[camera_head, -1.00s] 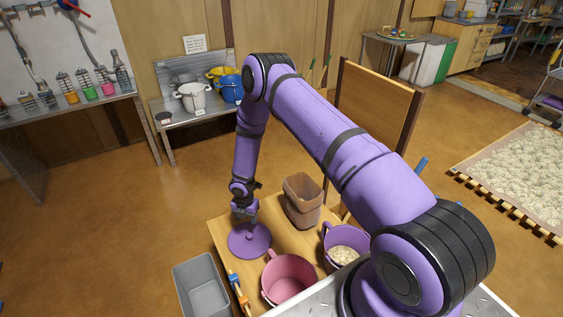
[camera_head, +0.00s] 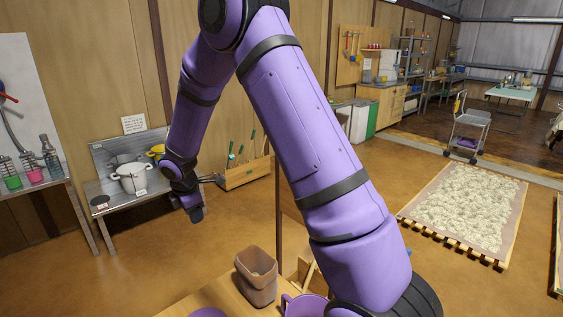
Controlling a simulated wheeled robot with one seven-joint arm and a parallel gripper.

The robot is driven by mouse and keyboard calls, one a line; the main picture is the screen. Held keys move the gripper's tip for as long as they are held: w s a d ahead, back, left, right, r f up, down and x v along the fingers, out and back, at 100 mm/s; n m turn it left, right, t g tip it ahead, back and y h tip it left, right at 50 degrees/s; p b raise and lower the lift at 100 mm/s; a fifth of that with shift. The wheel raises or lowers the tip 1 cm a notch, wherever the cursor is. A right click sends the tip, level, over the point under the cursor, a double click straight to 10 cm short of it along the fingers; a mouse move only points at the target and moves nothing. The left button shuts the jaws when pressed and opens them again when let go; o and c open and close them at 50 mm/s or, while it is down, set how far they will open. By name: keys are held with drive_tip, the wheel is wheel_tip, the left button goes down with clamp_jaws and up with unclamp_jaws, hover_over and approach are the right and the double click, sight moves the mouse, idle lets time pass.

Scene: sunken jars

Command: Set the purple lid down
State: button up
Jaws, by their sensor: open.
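The purple lid (camera_head: 207,313) lies on the wooden table (camera_head: 178,303), only its far edge showing at the bottom of the head view. My gripper (camera_head: 195,214) is raised well above the table, apart from the lid, and is open with nothing seen in it. The purple pot (camera_head: 305,306) stands at the bottom edge, partly cut off and partly hidden by my arm.
A brown square container (camera_head: 256,280) stands on the table between the lid and the purple pot. A shelf with a white pot (camera_head: 131,178) is at the back left. A wooden crate of tools (camera_head: 245,173) is by the wall. Open floor lies between.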

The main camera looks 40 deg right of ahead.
drive_tip(key=s+d+r+m+t, duration=0.1)
drive_tip(key=s+r+m, duration=0.3)
drive_tip(key=s+r, duration=0.55)
drive_tip(key=s+d+r+m, duration=0.1)
drive_tip(key=s+r+m, duration=0.4)
drive_tip(key=r, duration=0.7)
drive_tip(key=s+r+m+t+y, duration=0.1)
drive_tip(key=s+r+m, duration=0.2)
drive_tip(key=s, duration=0.8)
drive_tip(key=s+r+m+t, duration=0.1)
drive_tip(key=s+r+m, duration=0.2)
drive_tip(key=s, duration=0.9)
drive_tip(key=shift+a+r+m+y, duration=0.25)
drive_tip(key=shift+m+y, duration=0.15)
drive_tip(key=shift+m, duration=0.6)
